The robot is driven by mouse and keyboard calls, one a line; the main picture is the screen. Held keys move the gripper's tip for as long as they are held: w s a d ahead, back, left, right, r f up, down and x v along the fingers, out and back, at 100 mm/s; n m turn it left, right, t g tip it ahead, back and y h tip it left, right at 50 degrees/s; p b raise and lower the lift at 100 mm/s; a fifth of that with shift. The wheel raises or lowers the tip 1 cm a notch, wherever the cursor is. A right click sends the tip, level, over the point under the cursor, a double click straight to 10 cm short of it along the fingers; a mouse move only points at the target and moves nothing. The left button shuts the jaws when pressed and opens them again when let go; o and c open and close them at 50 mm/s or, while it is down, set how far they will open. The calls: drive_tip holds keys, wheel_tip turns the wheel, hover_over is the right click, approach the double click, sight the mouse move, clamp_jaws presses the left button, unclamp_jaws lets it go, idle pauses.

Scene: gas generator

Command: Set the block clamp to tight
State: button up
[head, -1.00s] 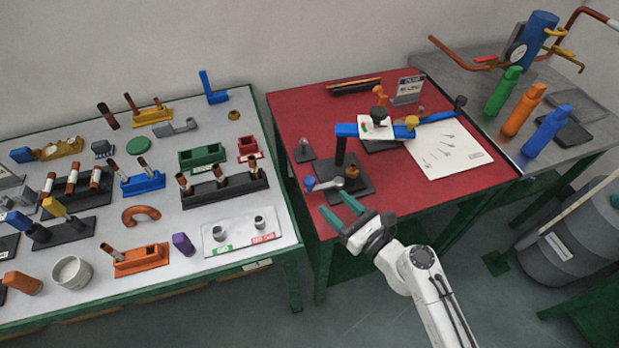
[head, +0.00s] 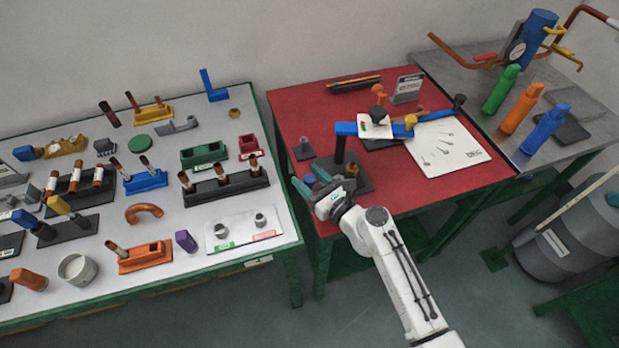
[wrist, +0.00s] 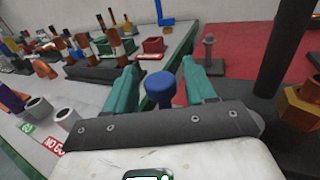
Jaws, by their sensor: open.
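A dark base (head: 364,185) at the front left of the red table carries a black post (head: 340,150), a blue arm (head: 346,129) and a brass nut (head: 351,169). A blue round knob (wrist: 160,89) stands at its left front; I take these to be the block clamp. My gripper (head: 311,181) is open. In the wrist view its teal fingers (wrist: 160,70) lie on either side of the blue knob, with small gaps visible. The post (wrist: 286,45) and nut (wrist: 300,104) show at right. The knob's lever is hidden behind my gripper.
A white plate (head: 445,146) lies on the red table (head: 440,190). A small dark peg stand (head: 304,150) is behind my gripper. The left bench (head: 190,262) holds many coloured blocks and pipes. Three coloured bottles (head: 520,108) stand on the grey bench at right.

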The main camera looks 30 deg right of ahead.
drive_tip(key=shift+c, duration=0.5)
clamp_jaws()
